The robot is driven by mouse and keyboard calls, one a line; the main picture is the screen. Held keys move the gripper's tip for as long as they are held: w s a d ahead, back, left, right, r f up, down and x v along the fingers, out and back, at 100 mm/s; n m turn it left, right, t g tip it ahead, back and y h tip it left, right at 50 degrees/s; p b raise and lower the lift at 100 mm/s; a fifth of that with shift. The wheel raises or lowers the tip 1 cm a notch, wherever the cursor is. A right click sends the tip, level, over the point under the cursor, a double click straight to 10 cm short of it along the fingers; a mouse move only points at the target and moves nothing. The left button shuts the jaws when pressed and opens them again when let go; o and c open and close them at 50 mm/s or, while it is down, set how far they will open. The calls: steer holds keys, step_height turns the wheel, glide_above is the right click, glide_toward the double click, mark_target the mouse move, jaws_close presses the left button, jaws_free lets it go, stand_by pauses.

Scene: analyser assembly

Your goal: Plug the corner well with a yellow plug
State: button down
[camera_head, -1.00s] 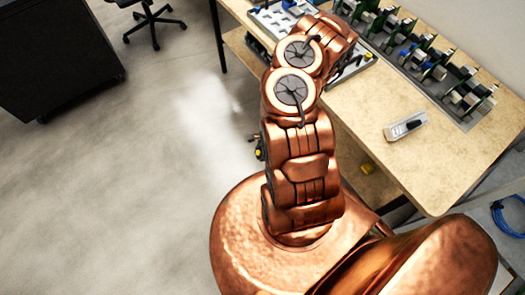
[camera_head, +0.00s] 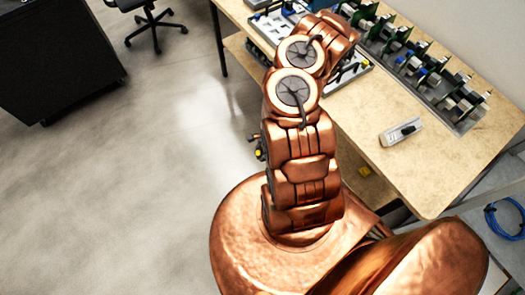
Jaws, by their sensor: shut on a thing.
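My gripper (camera_head: 256,147) shows only as a small dark shape at the left edge of my copper arm, over the floor. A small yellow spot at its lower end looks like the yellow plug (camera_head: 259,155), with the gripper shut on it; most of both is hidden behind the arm. A light grey tray (camera_head: 350,76) lies on the wooden table, partly covered by my arm. Its wells are too small and too hidden to tell apart, and I cannot make out the corner well.
The wooden table (camera_head: 440,180) stands to the right. A rack of dark and green modules (camera_head: 445,90) lines its back. A white and black device (camera_head: 401,132) lies near the front. A yellow thing (camera_head: 364,171) is below the table. An office chair (camera_head: 155,25) is far left; floor between is clear.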

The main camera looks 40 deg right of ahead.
mark_target(259, 151)
steer(key=shift+r+p, duration=0.9)
steer(key=shift+r, duration=1.05)
step_height(259, 151, up, 24)
steer(key=shift+f, duration=0.25)
stand_by(3.7)
stand_by(0.6)
